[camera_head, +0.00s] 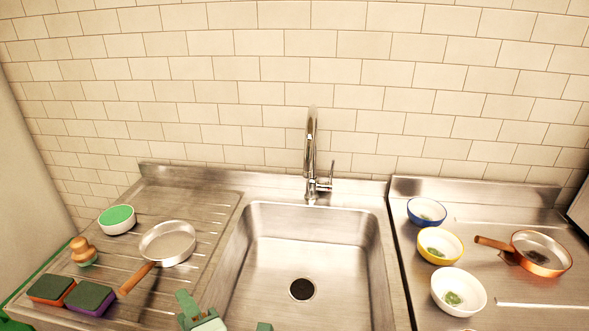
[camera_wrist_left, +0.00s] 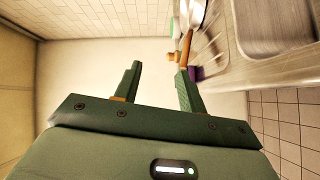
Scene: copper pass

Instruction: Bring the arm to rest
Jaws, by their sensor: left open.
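My left gripper (camera_head: 203,315) shows at the bottom edge of the head view, in front of the left drainboard and the sink. It is green, and most of its arm is out of the picture. In the left wrist view the left gripper (camera_wrist_left: 157,72) has its two fingers apart with nothing between them. A pale plain surface lies beyond the fingers. A small green piece shows at the bottom edge of the head view, right of the gripper; I cannot tell what it belongs to. My right gripper is not recognisable in either view.
The sink (camera_head: 245,262) is empty. The left drainboard (camera_head: 205,195) holds a steel pan (camera_head: 168,240), a green-topped bowl (camera_head: 118,220), a brush (camera_head: 82,248) and two sponges (camera_head: 92,298). The right counter (camera_head: 470,195) holds several bowls (camera_head: 460,290) and a copper pan (camera_head: 542,252). A faucet (camera_head: 311,155) stands behind the sink.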

